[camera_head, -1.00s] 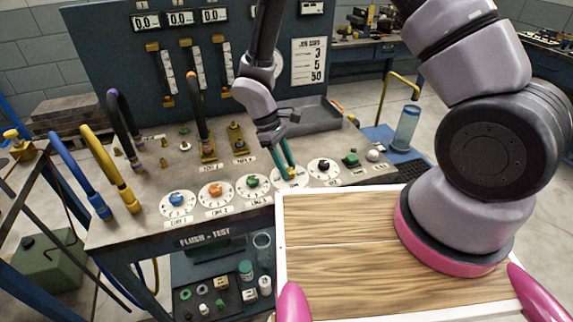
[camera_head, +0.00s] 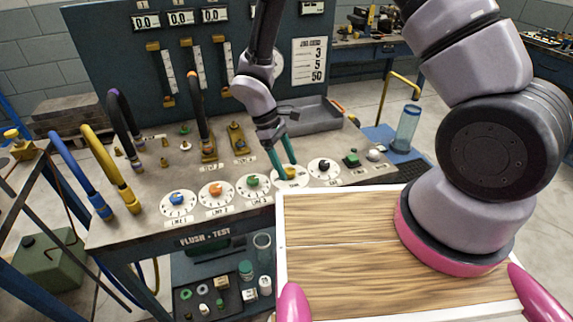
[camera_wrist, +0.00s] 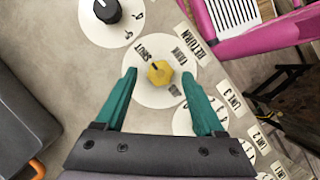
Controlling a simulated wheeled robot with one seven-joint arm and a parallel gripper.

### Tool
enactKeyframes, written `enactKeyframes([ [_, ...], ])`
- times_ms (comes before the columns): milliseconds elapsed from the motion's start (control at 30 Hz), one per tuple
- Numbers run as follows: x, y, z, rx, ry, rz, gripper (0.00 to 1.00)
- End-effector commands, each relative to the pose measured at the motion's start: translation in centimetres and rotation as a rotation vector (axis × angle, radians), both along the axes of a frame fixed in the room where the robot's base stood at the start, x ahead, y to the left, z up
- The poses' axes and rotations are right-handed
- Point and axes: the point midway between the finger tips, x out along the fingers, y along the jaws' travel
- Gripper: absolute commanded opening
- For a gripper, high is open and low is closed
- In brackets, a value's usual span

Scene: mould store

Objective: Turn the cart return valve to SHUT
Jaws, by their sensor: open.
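The return valve is a yellow knob (camera_wrist: 160,73) on a white round dial (camera_wrist: 140,94) in the wrist view. A small dark mark on the knob points up and left, toward the word SHUT. TANK is printed to the right of SHUT, and a third word below the knob is hard to read. My gripper (camera_wrist: 165,75) is open, with one teal finger on each side of the knob and visible gaps to it. In the head view my gripper (camera_head: 287,174) is down at the dial (camera_head: 292,182), and its fingers partly hide the knob.
A black knob (camera_head: 324,166) on its own dial is to the right. Green (camera_head: 252,181), orange (camera_head: 216,189) and blue (camera_head: 177,199) knobs are to the left. A grey tray (camera_head: 310,118) lies behind. A wooden board (camera_head: 340,225) is in front.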

Motion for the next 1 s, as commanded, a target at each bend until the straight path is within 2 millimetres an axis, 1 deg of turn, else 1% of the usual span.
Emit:
enactKeyframes([
  [167,0.7,1.1,2.8,0.004,-0.005,0.0,0.71],
  [300,1.2,2.1,5.5,0.004,-0.005,0.0,0.71],
  [400,1.5,2.7,7.2,0.004,-0.005,0.0,0.71],
  [500,1.7,3.1,8.4,0.003,-0.004,0.001,0.71],
  [700,1.9,3.5,9.5,0.002,-0.001,0.001,0.71],
  [1000,1.9,3.4,9.6,0.003,-0.003,-0.003,0.71],
])
